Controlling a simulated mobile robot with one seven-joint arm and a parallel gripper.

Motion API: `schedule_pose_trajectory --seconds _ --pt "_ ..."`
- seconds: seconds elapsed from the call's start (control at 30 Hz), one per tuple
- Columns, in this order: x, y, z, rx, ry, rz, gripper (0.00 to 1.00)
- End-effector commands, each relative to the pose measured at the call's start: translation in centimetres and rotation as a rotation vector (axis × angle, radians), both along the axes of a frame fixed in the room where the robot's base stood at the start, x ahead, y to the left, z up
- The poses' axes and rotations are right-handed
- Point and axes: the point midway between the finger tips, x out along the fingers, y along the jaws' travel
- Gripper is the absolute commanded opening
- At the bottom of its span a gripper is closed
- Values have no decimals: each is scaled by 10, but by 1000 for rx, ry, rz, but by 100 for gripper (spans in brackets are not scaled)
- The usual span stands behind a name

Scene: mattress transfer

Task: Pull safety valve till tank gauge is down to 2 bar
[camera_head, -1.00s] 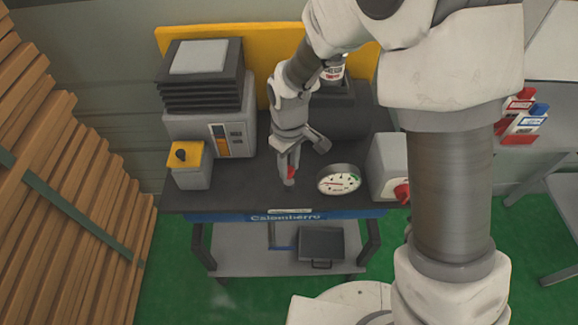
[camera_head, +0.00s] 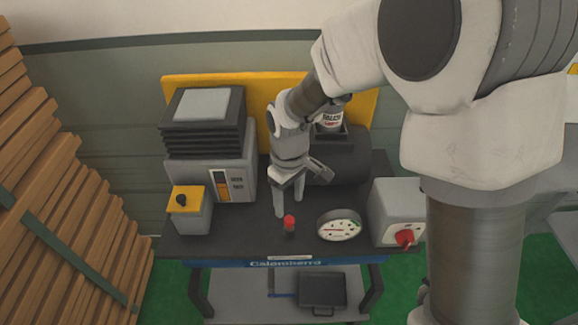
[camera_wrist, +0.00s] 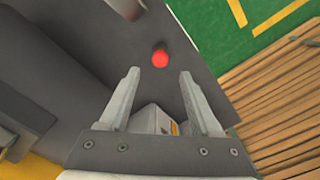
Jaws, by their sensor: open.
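The safety valve is a small red-capped knob (camera_head: 289,222) standing on the dark bench top (camera_head: 240,236) near its front edge. The round white tank gauge (camera_head: 339,225) lies to its right; its needle reading is too small to read. My gripper (camera_head: 288,206) is open and empty, just behind and above the knob, apart from it. In the wrist view the red knob (camera_wrist: 160,58) shows just beyond my gripper's fingertips (camera_wrist: 159,74), roughly centred between them. The dark tank (camera_head: 335,160) is partly hidden by my arm.
A grey box with a red knob (camera_head: 397,215) stands right of the gauge. A box with a yellow top (camera_head: 187,199) and a larger grey machine (camera_head: 205,150) stand left. Wooden planks (camera_head: 60,230) lean at far left. A dark case (camera_head: 321,291) sits on the lower shelf.

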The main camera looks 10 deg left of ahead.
Motion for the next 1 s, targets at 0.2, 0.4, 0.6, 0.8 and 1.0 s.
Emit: schedule_pose_trajectory --seconds 0.2,0.4,0.6,0.8,1.0 --pt "1 0 58 4 -6 -2 64" --pt "0 0 100 2 -4 0 64" --pt "0 0 123 1 -2 -1 64" --pt "0 0 128 0 0 0 64" --pt "0 0 127 0 0 0 64"
